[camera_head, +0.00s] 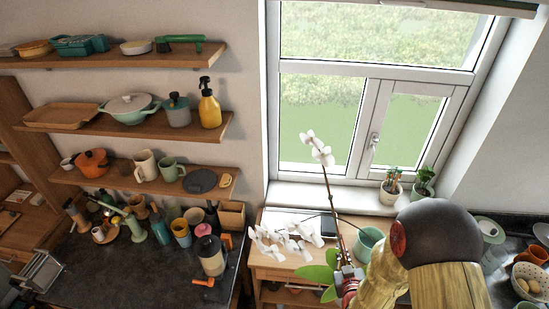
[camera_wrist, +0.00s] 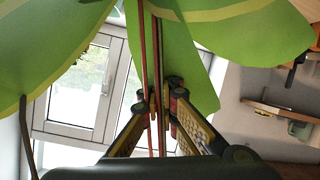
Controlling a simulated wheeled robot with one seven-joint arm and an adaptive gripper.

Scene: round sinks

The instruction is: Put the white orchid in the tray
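The white orchid (camera_head: 284,243) has white blossoms on thin brown stems and broad green leaves, in front of the window. My gripper (camera_head: 347,277) is at the base of its stems. In the wrist view my gripper (camera_wrist: 164,103) has its fingers closed around the thin stems, with the large green leaves (camera_wrist: 185,60) beyond them. The orchid is held up in front of the wooden cabinet. A shallow wooden tray (camera_head: 62,117) lies on the middle wall shelf at the left, far from my gripper. Any pot or roots of the orchid cannot be made out.
A teal cup (camera_head: 368,243) stands right behind the stems, beside my arm. The dark counter (camera_head: 120,275) at the left holds bottles, cups and a grinder, with bare room at its front. Two small potted plants (camera_head: 391,190) stand on the windowsill. A colander (camera_head: 530,281) is at the right.

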